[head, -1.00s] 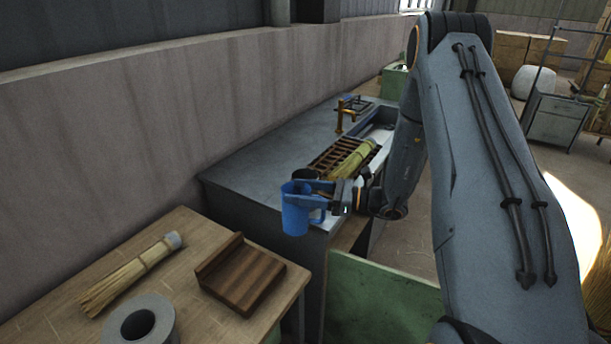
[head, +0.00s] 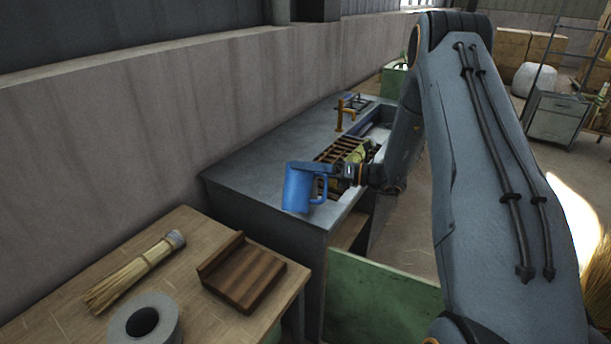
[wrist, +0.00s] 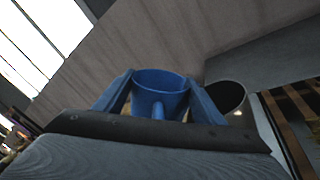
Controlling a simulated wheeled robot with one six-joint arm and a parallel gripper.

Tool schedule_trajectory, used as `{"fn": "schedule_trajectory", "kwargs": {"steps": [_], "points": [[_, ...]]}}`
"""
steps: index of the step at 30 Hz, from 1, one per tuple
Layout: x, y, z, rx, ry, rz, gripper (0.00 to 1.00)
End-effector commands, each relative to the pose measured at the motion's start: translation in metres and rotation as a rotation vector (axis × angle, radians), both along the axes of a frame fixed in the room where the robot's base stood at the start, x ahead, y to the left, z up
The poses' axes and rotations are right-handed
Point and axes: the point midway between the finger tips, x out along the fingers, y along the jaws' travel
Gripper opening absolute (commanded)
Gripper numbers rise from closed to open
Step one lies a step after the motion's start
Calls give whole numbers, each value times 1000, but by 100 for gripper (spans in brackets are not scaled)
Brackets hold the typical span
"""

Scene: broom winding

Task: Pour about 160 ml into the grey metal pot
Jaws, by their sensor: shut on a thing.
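A blue jug (head: 298,189) is held in my gripper (head: 325,172) above the near end of the grey counter, its handle toward the gripper. It looks slightly tilted in the head view. In the wrist view the gripper's fingers (wrist: 160,80) are on either side of the jug (wrist: 158,100), whose open top shows. I cannot make out the liquid inside. The grey metal pot (wrist: 228,97) stands just right of the jug in the wrist view, partly covered by the right finger. In the head view the jug and gripper hide the pot. No stream of liquid is visible.
A slatted wooden rack (head: 338,150) and a sink with a brass tap (head: 342,118) are farther along the counter (head: 255,165). The near wooden table (head: 190,275) holds a straw brush (head: 130,272), a brown wooden block (head: 243,275) and a grey roll (head: 143,322).

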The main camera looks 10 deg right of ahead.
Motion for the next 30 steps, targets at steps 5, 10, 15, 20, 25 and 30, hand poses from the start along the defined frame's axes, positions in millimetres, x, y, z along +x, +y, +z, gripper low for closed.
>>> {"fn": "schedule_trajectory", "kwargs": {"steps": [5,10,15,20,25,30], "points": [[2,-1,2,18,36,0,12],[4,-2,3,30,60,0,12],[5,-2,4,39,80,0,12],[5,-2,5,48,100,0,12],[6,-2,6,59,125,1,12],[6,-3,7,71,151,1,12]]}}
